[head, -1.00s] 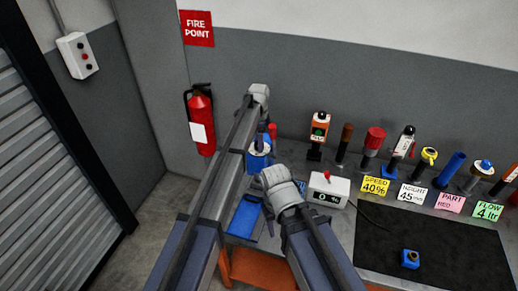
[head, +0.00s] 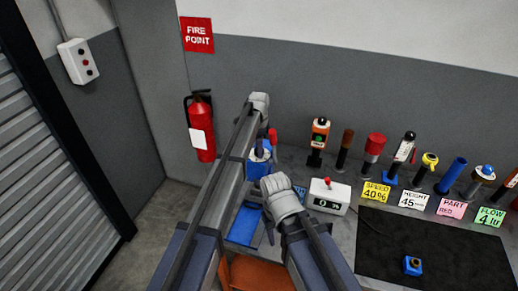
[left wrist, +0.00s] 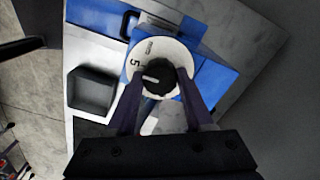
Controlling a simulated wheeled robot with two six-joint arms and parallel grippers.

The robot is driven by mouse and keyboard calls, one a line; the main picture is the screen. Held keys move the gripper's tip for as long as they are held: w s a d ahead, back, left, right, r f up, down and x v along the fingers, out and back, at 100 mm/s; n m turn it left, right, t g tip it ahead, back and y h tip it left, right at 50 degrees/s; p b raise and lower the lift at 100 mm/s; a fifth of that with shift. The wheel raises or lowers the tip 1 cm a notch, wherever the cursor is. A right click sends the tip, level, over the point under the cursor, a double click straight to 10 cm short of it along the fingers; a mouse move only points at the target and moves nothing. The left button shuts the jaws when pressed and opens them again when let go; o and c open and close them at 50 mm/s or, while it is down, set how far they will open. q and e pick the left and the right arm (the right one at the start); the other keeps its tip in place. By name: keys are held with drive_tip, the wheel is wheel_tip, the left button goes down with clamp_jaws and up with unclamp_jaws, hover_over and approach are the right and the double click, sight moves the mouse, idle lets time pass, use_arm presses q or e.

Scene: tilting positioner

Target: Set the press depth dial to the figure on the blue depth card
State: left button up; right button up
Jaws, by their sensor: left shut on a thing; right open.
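In the left wrist view, the press depth dial is a white disc (left wrist: 172,52) with a black knob (left wrist: 160,79) on the blue press (left wrist: 210,62). A "5" shows on the disc, and the knob's white mark points left, close to that 5; other figures are hidden. My left gripper (left wrist: 160,90) is shut on the knob. In the head view my left gripper (head: 259,146) is at the press, partly hidden by its arm. My right gripper (head: 268,228) is open and lower, in front of the press. A blue card (head: 299,191) peeks out beside my right wrist; its figure is unreadable.
A white box (head: 328,204) with a red lever and display stands right of my right arm. Several coloured cards and tools line the bench's back. A black mat (head: 450,240) carries a small blue block (head: 412,265). A fire extinguisher (head: 201,130) hangs on the wall.

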use_arm(q)
clamp_jaws()
drive_tip(key=n, duration=0.4)
drive_tip(key=shift+n, duration=0.4)
drive_tip(key=n, duration=0.9)
drive_tip(key=shift+n, duration=2.7)
